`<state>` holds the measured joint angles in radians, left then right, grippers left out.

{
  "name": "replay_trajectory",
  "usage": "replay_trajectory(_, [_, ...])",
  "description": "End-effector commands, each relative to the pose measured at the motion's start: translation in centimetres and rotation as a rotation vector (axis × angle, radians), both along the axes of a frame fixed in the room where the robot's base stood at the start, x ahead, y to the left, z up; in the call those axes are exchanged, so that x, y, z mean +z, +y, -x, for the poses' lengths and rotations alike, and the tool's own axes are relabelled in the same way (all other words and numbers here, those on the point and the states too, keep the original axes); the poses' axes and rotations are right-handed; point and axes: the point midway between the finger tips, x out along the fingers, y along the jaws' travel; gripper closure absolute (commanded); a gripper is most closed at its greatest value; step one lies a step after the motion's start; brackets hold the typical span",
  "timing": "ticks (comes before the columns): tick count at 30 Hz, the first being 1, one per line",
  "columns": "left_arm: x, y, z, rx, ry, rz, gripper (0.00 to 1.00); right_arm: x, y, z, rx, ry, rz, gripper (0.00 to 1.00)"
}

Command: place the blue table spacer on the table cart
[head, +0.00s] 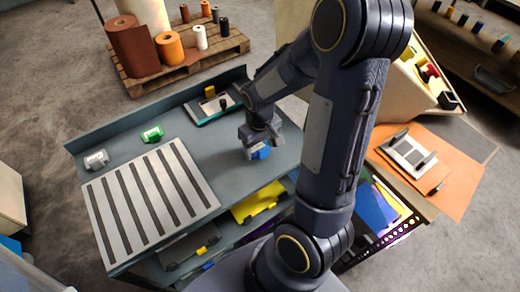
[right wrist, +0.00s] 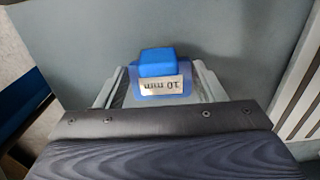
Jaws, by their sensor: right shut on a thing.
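The blue table spacer (head: 260,153) is between the jaws of my right gripper (head: 259,143), at or just above the grey top of the table cart (head: 225,165). In the right wrist view the blue spacer (right wrist: 158,62) carries a label that reads "10 mm" upside down. The two fingers of my right gripper (right wrist: 158,88) stand on either side of it, with plain grey surface beyond. I cannot tell whether the spacer touches the cart top. My left gripper is not in view.
A slotted metal plate (head: 150,200) covers the cart's front left. A green spacer (head: 152,134) and a pale grey one (head: 97,160) stand behind it. A tray (head: 205,113) lies at the back edge. Bare top surrounds my right gripper. A pallet (head: 180,65) with rolls stands behind.

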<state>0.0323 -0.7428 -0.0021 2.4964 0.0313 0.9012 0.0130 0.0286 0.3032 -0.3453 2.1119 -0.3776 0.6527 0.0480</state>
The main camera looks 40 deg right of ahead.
Motion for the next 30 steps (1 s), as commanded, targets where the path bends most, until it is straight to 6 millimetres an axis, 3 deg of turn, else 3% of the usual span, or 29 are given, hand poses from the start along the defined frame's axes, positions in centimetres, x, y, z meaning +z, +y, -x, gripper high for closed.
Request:
replay_trajectory(4, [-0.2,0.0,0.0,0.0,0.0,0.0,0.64,-1.9,0.0,0.2,0.0,0.004,0.0,0.6])
replay_trajectory(16, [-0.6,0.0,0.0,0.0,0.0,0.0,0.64,-2.5,0.1,0.1,-0.001,0.001,-0.001,0.6])
replay_trajectory(17, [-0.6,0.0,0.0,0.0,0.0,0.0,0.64,-2.4,0.1,0.1,-0.001,0.001,-0.001,0.36])
replay_trajectory(21, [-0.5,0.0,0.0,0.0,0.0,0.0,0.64,-2.3,0.1,0.1,-0.001,0.001,-0.001,0.18])
replay_trajectory(30, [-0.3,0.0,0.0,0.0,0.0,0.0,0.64,-2.2,0.1,0.1,-0.001,0.001,-0.001,0.15])
